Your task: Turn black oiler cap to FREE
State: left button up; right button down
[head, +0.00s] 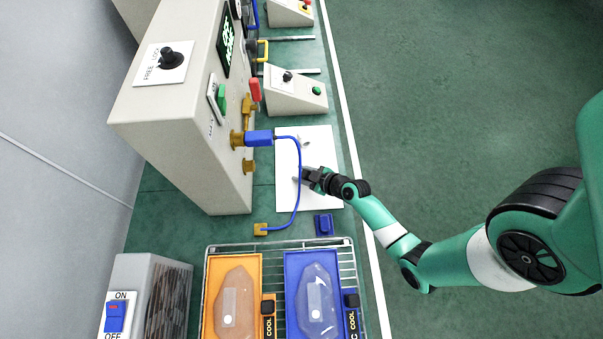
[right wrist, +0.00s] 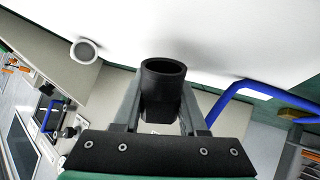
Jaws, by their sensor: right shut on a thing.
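A black knob (head: 168,58) sits on a white plate marked FREE and LOCK, on top of the tall beige cabinet (head: 165,110). Which word it points to is too small to tell. My right gripper (head: 308,176) is over the white sheet (head: 323,145) on the green bench, well away from that knob. In the right wrist view my right gripper (right wrist: 160,100) is shut on a black hollow cylinder (right wrist: 163,85), its round open end facing the white surface. Whether this cylinder touches the sheet I cannot tell. My left gripper is not in view.
A blue plug with a blue cable (head: 298,185) loops from the cabinet beside my right gripper. A blue block (head: 324,224) lies near the sheet. A wire rack (head: 272,245) holds orange and blue trays. A switch box (head: 150,290) stands at the lower left.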

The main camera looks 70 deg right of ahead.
jog(key=shift+c, duration=1.9)
grip_release()
jog(key=shift+r, duration=0.1)
jog(key=shift+s+a+r, duration=0.1)
jog(key=shift+s+r, duration=0.1)
jog(key=shift+s, duration=0.1)
jog(key=p+v, duration=0.2)
jog(key=v, duration=0.9)
jog(key=shift+w, duration=0.1)
